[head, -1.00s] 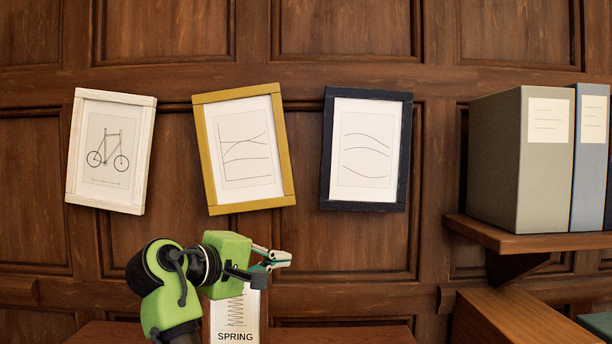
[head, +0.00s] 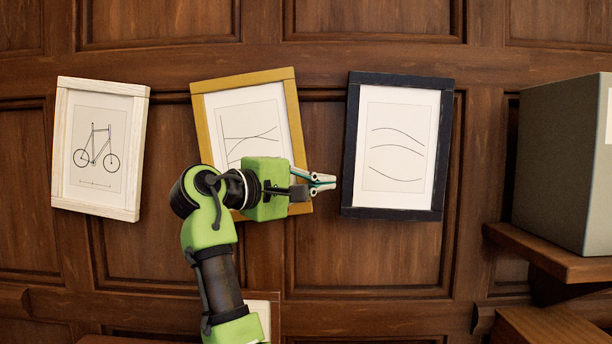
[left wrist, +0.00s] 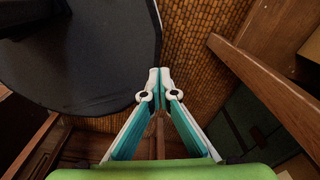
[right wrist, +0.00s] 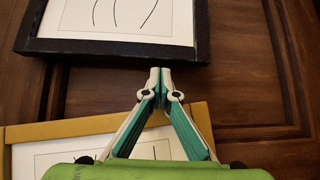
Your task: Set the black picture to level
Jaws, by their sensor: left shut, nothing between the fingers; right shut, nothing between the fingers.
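The black picture (head: 397,146) hangs on the wood-panelled wall, right of the other two pictures in the head view. It is tilted slightly clockwise, its right side lower. My right gripper (head: 333,182) is shut and empty, just left of the black frame's lower left side. In the right wrist view the black frame (right wrist: 112,50) lies ahead of the shut fingertips (right wrist: 160,72), apparently with a small gap; contact cannot be told. My left gripper (left wrist: 159,72) is shut and empty, and shows only in the left wrist view.
A yellow-framed picture (head: 203,128) hangs tilted, partly behind my right arm. A white-framed picture (head: 98,147) hangs tilted at left. A grey binder (head: 560,165) stands on a wooden shelf (head: 545,255) at right. In the left wrist view a dark rounded panel (left wrist: 85,50) lies close.

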